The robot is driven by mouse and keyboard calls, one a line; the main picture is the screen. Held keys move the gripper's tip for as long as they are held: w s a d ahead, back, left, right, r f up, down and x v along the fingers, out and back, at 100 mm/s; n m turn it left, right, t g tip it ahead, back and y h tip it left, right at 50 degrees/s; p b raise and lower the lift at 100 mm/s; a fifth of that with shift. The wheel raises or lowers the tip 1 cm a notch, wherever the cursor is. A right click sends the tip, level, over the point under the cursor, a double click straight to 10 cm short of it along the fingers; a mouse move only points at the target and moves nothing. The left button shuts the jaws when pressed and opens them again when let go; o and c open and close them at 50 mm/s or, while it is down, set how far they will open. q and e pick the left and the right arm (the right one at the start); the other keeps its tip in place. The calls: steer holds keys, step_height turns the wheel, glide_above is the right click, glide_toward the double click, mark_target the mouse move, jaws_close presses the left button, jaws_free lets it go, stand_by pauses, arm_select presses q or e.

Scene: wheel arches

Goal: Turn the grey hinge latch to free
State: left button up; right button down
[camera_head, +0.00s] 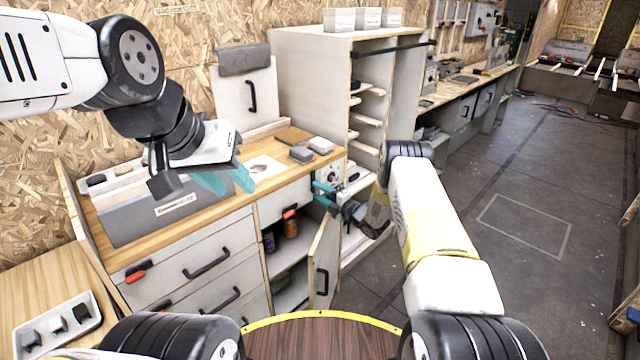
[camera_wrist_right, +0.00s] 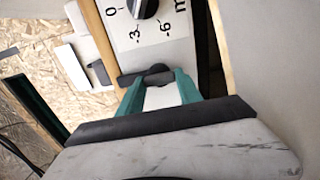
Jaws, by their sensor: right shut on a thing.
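The dark grey latch (camera_wrist_right: 157,74), a bar with a rounded middle, shows in the right wrist view just under a white dial plate. The teal fingertips of my right gripper (camera_wrist_right: 160,92) are shut on it, one on each side. In the head view my right gripper (camera_head: 324,190) is at the cabinet front by the dial panel (camera_head: 331,173); the latch is too small to tell there. My left gripper (camera_head: 228,181) is open and empty above the wooden worktop.
A cabinet door (camera_head: 323,262) stands open below my right gripper, showing shelves with jars. The worktop (camera_head: 215,187) carries small grey and white blocks (camera_head: 302,153). A tall white shelf unit (camera_head: 305,75) stands behind.

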steer(key=c, duration=0.8)
jaws_free()
steer(key=v, duration=0.8)
